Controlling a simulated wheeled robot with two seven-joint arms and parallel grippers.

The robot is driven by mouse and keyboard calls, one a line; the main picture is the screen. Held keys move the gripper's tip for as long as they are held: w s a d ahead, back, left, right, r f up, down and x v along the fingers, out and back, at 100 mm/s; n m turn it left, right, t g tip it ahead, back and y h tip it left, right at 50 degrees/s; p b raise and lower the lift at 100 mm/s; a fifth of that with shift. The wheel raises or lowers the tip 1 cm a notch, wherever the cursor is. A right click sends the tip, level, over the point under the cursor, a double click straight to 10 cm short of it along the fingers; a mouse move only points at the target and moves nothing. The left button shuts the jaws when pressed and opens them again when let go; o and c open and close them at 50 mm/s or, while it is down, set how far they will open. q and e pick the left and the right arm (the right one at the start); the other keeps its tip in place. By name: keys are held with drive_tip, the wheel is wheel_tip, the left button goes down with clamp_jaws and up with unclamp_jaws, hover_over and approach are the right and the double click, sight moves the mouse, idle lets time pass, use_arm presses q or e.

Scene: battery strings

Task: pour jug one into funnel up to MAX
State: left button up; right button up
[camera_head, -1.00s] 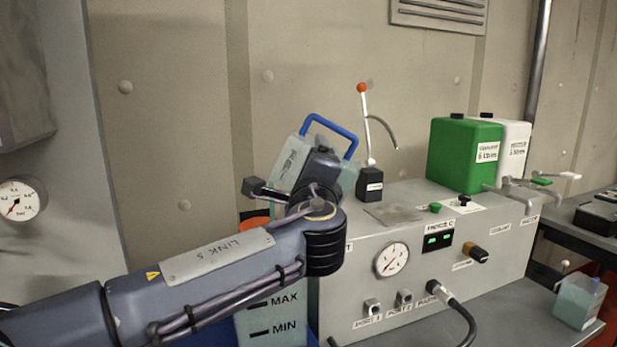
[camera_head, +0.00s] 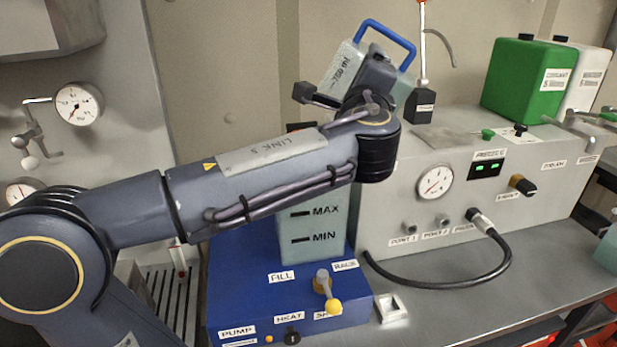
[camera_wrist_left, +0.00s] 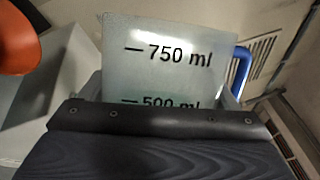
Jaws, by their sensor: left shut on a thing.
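My left gripper (camera_head: 368,82) is shut on a pale translucent jug (camera_head: 343,72) with a blue handle, held tilted above and behind my forearm. In the left wrist view the jug (camera_wrist_left: 165,65) shows its 750 ml and 500 ml marks. An orange rounded part (camera_wrist_left: 16,42), which looks like the funnel, is at the upper left there, apart from the jug. In the head view my arm hides the funnel. The pale tank (camera_head: 312,228) with MAX and MIN marks stands below my arm; its liquid level cannot be told. My right gripper is not in view.
The tank stands on a blue unit (camera_head: 245,280) with a yellow-knobbed valve (camera_head: 328,292). A grey console (camera_head: 450,185) with a gauge, ports and a black hose (camera_head: 450,283) is to the right. A green container (camera_head: 525,80) and a lever stand on top.

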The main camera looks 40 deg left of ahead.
use_arm(q)
drive_tip(key=shift+r, duration=0.15)
drive_tip(key=shift+a+r+n, duration=0.15)
drive_tip(key=shift+r+n, duration=0.2)
drive_tip(key=shift+n, duration=0.45)
idle(0.4)
